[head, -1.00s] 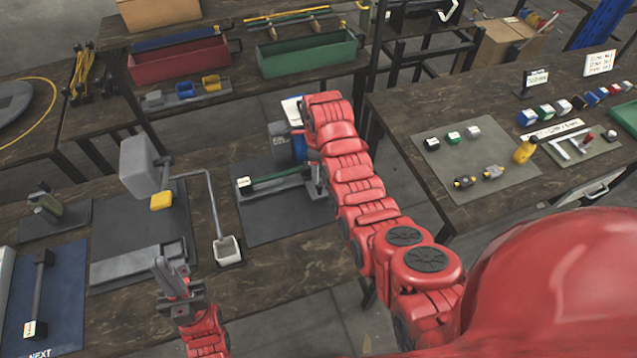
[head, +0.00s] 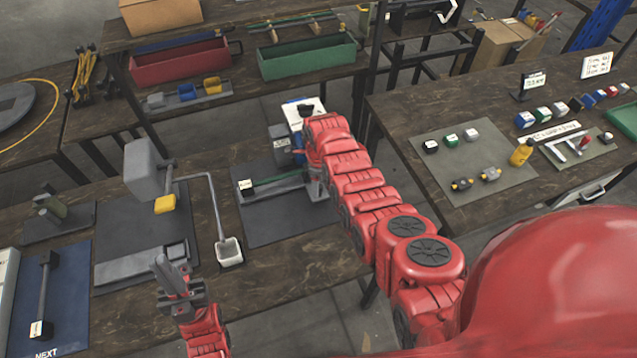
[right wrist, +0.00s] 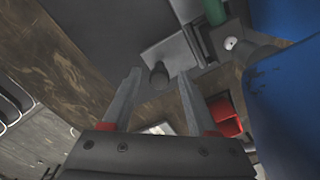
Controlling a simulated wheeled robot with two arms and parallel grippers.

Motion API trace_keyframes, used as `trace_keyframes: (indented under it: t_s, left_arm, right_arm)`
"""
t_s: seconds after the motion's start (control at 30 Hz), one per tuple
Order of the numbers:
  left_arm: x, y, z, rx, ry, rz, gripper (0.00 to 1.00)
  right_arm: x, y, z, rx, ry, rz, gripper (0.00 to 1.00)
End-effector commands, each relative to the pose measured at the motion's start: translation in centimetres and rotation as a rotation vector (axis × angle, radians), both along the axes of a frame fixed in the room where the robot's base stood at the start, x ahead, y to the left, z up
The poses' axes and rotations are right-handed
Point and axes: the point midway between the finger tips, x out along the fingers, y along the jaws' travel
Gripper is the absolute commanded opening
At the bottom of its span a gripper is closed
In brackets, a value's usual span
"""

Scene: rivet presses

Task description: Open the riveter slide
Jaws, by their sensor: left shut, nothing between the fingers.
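A machine on a dark mat (head: 265,222) in the middle has a grey-blue body (head: 282,140) and a long green bar (head: 275,181) over a grey rail. I take it for the riveter, but cannot be sure. In the right wrist view, a dark round knob (right wrist: 159,75) stands on a grey block (right wrist: 172,54). My right gripper (right wrist: 160,78) is open, its fingers on either side of the knob in the picture; I cannot tell if they touch it. My arm partly hides it in the head view. My left gripper (head: 165,268) is shut and empty at the near left.
A blue mat (head: 62,290) is at far left. The right table (head: 480,210) holds small coloured blocks.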

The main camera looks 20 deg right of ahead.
Motion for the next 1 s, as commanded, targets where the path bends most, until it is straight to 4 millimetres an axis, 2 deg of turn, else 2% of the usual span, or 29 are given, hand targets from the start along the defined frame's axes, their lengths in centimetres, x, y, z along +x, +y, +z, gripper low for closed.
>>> trace_keyframes:
  t_s: [0.03, 0.3, 1.0]
  left_arm:
    - [0.0, 0.0, 0.0, 0.0, 0.0, 0.0, 0.0]
    - [0.0, 0.0, 0.0, 0.0, 0.0, 0.0, 0.0]
    - [0.0, 0.0, 0.0, 0.0, 0.0, 0.0, 0.0]
  right_arm:
    - [0.0, 0.0, 0.01, 0.0, 0.0, 0.0, 0.48]
    - [0.0, 0.01, 0.01, 0.0, 0.0, 0.0, 0.0]
    - [0.01, 0.02, 0.03, 0.0, 0.0, 0.0, 0.0]
